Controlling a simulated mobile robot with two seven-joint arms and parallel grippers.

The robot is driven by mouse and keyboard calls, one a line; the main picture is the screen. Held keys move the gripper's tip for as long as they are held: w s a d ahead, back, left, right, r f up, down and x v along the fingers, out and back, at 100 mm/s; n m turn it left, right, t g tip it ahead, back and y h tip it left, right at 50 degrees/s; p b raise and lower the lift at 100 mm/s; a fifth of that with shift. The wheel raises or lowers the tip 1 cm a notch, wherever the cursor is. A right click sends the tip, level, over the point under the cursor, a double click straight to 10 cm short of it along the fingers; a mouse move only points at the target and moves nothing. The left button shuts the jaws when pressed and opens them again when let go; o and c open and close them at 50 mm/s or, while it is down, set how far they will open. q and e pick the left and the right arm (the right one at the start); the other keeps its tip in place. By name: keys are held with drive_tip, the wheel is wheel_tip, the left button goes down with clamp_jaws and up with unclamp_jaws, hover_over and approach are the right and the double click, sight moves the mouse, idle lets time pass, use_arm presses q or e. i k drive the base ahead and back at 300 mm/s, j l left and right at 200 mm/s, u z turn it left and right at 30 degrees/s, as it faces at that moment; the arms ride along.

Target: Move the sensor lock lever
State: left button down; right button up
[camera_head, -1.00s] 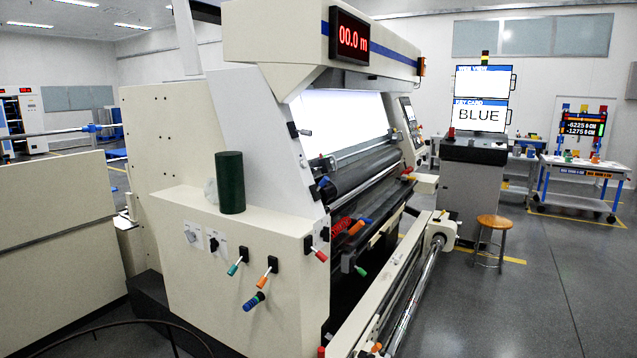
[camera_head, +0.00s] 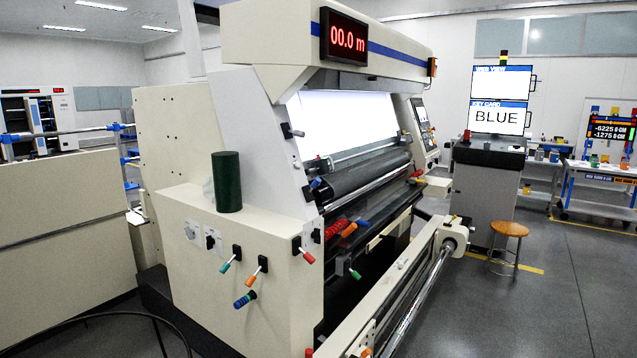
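Several small levers are on the cream inspection machine (camera_head: 250,290); I cannot tell which one is the sensor lock lever. A red-tipped lever (camera_head: 308,257) sits at the corner of that face. A green-tipped lever (camera_head: 355,274) and an orange handle (camera_head: 349,230) are on the side by the rollers. A dark lever (camera_head: 292,131) is on the upright side plate. Neither of my grippers is in view.
A dark green cylinder (camera_head: 227,181) stands on the machine's end ledge. A long roller rail (camera_head: 410,290) juts toward me on the right. A wooden stool (camera_head: 509,230) stands near the monitor console (camera_head: 485,185). The grey floor at right is open.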

sight(317, 180)
drive_tip(key=i+l, duration=0.1)
drive_tip(key=l, duration=0.35)
drive_tip(key=i+l, duration=0.1)
drive_tip(key=l, duration=0.3)
drive_tip(key=i+l+u, duration=0.1)
drive_tip(key=l, duration=0.75)
drive_tip(key=i+l, duration=0.25)
drive_tip(key=l, duration=0.15)
drive_tip(key=i+l+u, duration=0.1)
drive_tip(key=i+l, duration=0.2)
drive_tip(key=l, duration=0.1)
